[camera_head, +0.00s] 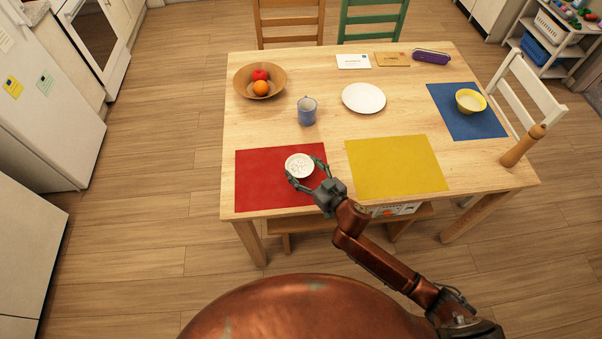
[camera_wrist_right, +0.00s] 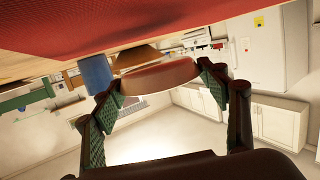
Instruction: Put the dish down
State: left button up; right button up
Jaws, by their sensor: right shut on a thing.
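The dish (camera_head: 299,164) is a small white bowl seen over the red placemat (camera_head: 262,192) at the table's front left. My right gripper (camera_head: 306,170) is shut on the dish, with one finger on each side of its rim. In the right wrist view, which looks upside down, the dish (camera_wrist_right: 160,77) sits between the two green-grey fingers. The red placemat (camera_wrist_right: 120,22) fills the top there. A gap seems to show between dish and mat, but I cannot tell how large. My left gripper is not in view.
A blue mug (camera_head: 307,111) stands behind the red mat, with a wooden fruit bowl (camera_head: 246,84) at the back left. A white plate (camera_head: 363,98) lies mid-table. The yellow placemat (camera_head: 397,167) is bare. A yellow bowl (camera_head: 470,101) sits on the blue placemat (camera_head: 464,126).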

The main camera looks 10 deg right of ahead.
aim_at(301, 173)
jog(key=shift+w+a+f, duration=0.2)
jog(key=shift+f, duration=0.15)
notch_tip(301, 173, down, 4)
jog(key=shift+w+r+b, duration=0.1)
jog(key=shift+r+b, duration=0.15)
jog(key=shift+b, duration=0.7)
jog(key=shift+r, duration=0.15)
jog(key=o, duration=1.2)
